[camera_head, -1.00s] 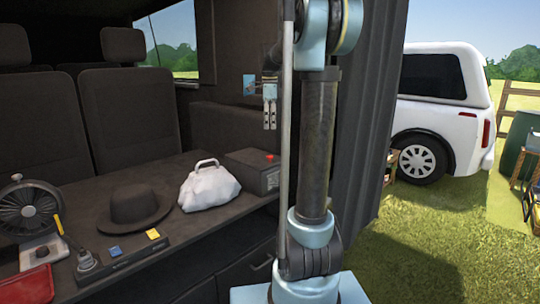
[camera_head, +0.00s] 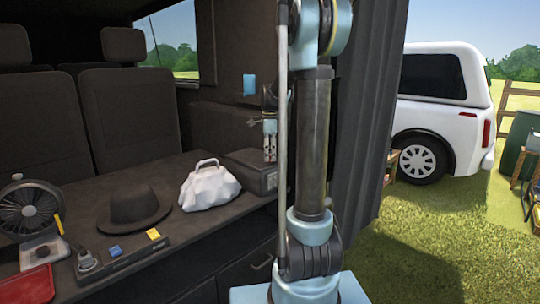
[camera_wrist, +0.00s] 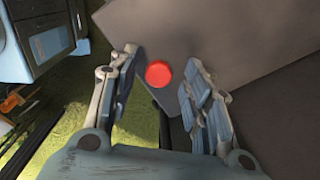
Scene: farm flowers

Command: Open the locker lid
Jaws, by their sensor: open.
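The locker is a dark grey box (camera_head: 246,172) at the right end of the counter in the head view. Its lid looks shut. In the wrist view a round red knob (camera_wrist: 158,74) sits on the flat grey lid (camera_wrist: 205,40). My gripper (camera_head: 270,160) points down over the right part of the box. In the wrist view my gripper (camera_wrist: 161,62) is open, with the knob between the two fingers and apart from both. In the head view my gripper hides the knob. I cannot tell the exact height of the fingertips above the lid.
A white bag (camera_head: 209,186) stands just left of the box. A black hat (camera_head: 134,209), a fan (camera_head: 29,212) and a red tray (camera_head: 24,287) lie farther left on the counter. A dark curtain (camera_head: 368,120) hangs to the right of my arm.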

